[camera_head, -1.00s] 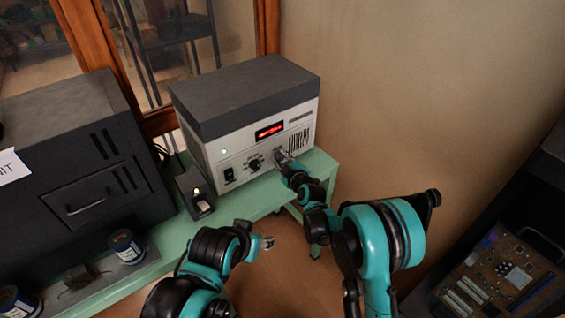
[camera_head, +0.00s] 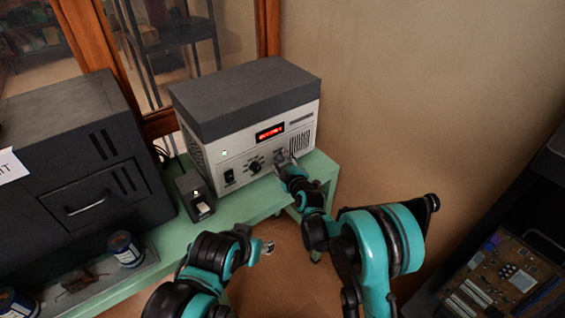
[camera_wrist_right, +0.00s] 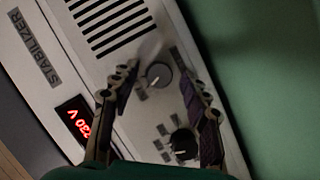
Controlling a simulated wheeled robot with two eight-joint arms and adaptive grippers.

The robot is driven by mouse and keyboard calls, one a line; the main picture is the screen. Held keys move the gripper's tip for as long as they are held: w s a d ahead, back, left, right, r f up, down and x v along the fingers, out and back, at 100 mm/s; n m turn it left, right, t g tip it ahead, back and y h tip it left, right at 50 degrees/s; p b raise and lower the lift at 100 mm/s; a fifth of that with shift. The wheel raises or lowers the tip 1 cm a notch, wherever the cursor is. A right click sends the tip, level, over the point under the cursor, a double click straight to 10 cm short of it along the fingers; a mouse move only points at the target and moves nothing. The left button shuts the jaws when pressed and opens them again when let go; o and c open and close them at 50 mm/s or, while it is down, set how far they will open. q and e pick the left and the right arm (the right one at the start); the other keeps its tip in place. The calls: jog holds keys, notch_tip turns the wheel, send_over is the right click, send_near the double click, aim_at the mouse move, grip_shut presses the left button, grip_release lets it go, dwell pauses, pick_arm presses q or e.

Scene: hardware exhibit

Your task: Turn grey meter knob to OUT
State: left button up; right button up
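The meter (camera_head: 230,150) is a white box with a dark grey top, a red lit display (camera_head: 270,132) and knobs on its front. In the right wrist view, the grey knob (camera_wrist_right: 159,75) has a light pointer mark toward the lower left; its labels are too small to read. My right gripper (camera_head: 281,156) is at the front panel and hides the grey knob in the head view. In the wrist view, its fingers (camera_wrist_right: 152,70) are spread on either side of the grey knob, with visible gaps. My left gripper (camera_head: 267,246) is low in front of the bench, away from the meter.
A black knob (camera_wrist_right: 183,143) sits beside the grey one, also seen in the head view (camera_head: 255,166), with a black switch (camera_head: 229,177) further left. The green bench (camera_head: 250,203) also holds a small dark device (camera_head: 196,197) and a black cabinet (camera_head: 75,150). A wall (camera_head: 420,80) stands to the right.

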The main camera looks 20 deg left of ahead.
jog(key=shift+s+d, duration=0.1)
jog(key=v, duration=1.1)
jog(key=shift+s+d, duration=0.25)
jog(key=shift+s, duration=0.05)
jog(key=shift+r, duration=0.1)
jog(key=s+d+r+m+g+h, duration=0.1)
jog(key=s+d+r+m+h, duration=0.2)
jog(key=d, duration=0.5)
jog(key=s+d+r+m+g+h, duration=0.1)
jog(key=s+d+r+m, duration=0.35)
jog(key=d, duration=0.35)
jog(key=s+d+f+m+g+h, duration=0.1)
jog(key=s+d+m+h, duration=0.1)
jog(key=s+d+m, duration=0.3)
jog(key=s+d+f+m+g+h, duration=0.2)
jog(key=s+d+m, duration=0.3)
jog(key=s+d, duration=0.6)
jog(key=s, duration=0.3)
jog(key=shift+d, duration=0.2)
